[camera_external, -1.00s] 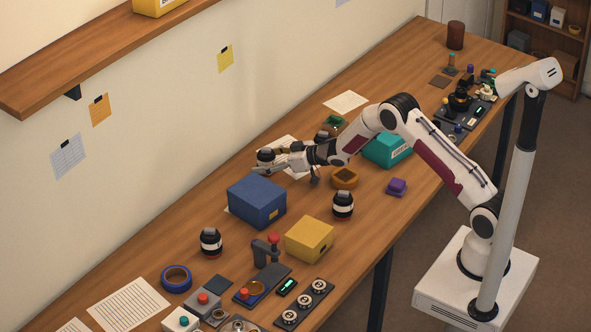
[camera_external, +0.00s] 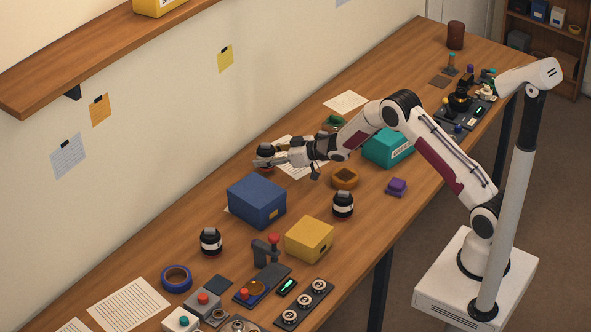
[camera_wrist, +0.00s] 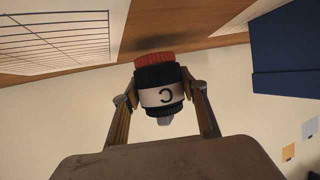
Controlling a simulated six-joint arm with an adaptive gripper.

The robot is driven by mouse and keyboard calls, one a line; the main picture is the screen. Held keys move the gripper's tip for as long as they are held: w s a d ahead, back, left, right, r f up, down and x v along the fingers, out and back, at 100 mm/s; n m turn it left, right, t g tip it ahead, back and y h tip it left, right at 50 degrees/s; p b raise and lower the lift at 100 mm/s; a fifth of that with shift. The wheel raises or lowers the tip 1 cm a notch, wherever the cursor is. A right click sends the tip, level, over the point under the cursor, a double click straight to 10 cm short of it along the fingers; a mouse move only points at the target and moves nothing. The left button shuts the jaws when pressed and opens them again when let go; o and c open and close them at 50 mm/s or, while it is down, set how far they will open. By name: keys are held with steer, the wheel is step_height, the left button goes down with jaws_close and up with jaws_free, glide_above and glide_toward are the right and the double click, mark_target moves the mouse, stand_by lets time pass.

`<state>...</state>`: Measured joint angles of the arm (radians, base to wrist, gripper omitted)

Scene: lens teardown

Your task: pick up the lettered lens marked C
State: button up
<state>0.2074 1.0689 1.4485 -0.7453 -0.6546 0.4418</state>
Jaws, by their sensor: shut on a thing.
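The lens marked C (camera_wrist: 158,86) is between the two fingers of my gripper (camera_wrist: 160,95) in the wrist view. It is a black cylinder with a white band bearing the letter C, a red ring at one end and a grey tip at the other. The letter appears upside down there. In the external view, my gripper (camera_external: 272,161) is shut on the lens (camera_external: 266,151), behind the blue box. The fingers partly cover the lens in that view, and its letter cannot be read. I cannot tell how far it is above the table.
A blue box (camera_external: 257,201) stands just in front of my gripper. Two similar black lenses with white bands stand on the table, one at left (camera_external: 210,242) and one by the yellow box (camera_external: 343,205). A round orange-brown holder (camera_external: 344,178) and a teal box (camera_external: 388,148) lie to the right.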

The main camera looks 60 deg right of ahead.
mark_target(265, 144)
steer(key=shift+r, duration=4.2)
